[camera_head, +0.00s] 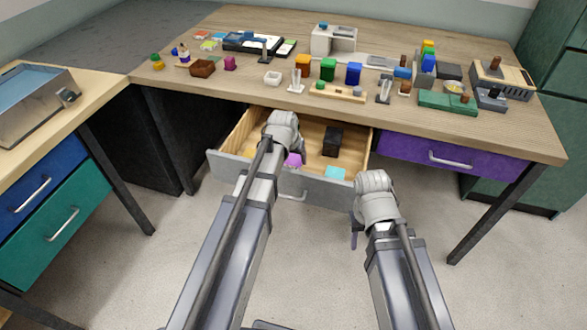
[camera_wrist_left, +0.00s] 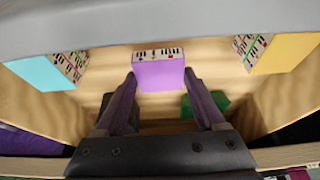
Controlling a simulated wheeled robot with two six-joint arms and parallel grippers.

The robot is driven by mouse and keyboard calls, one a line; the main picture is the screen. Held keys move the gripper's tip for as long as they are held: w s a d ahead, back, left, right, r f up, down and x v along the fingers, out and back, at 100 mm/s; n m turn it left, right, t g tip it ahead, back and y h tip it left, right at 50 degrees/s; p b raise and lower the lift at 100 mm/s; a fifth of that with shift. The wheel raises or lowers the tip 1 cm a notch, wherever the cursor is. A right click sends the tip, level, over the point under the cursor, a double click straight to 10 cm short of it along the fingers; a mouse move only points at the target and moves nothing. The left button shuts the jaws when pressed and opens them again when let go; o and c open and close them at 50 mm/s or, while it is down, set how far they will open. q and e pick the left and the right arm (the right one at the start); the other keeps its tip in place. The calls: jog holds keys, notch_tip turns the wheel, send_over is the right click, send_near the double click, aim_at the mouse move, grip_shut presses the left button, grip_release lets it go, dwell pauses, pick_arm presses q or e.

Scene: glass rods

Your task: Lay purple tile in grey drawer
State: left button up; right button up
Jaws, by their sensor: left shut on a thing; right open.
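The purple tile (camera_wrist_left: 158,75) sits between the fingertips of my left gripper (camera_wrist_left: 160,84), which is shut on it. Its near edge shows a patterned strip. In the head view the tile (camera_head: 294,159) shows just below my left wrist, over the inside of the grey drawer (camera_head: 228,166). The drawer is pulled out and has a wooden interior. I cannot tell whether the tile touches the drawer floor. My right gripper (camera_head: 354,236) is open and outside the drawer, in front of its right end.
In the drawer lie a cyan tile (camera_head: 334,173), a black block (camera_head: 333,138), a yellow tile (camera_wrist_left: 286,52) and a green thing (camera_wrist_left: 204,104). The purple drawer (camera_head: 445,158) to the right is shut. The desk top (camera_head: 190,95) holds many small objects.

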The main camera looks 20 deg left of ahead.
aim_at(292, 162)
pick_arm(q)
jog(key=shift+f+b, duration=1.8)
jog(key=shift+f, duration=0.15)
jog(key=o, duration=1.5)
jog(key=p+v, duration=1.1)
jog(key=v, duration=0.1)
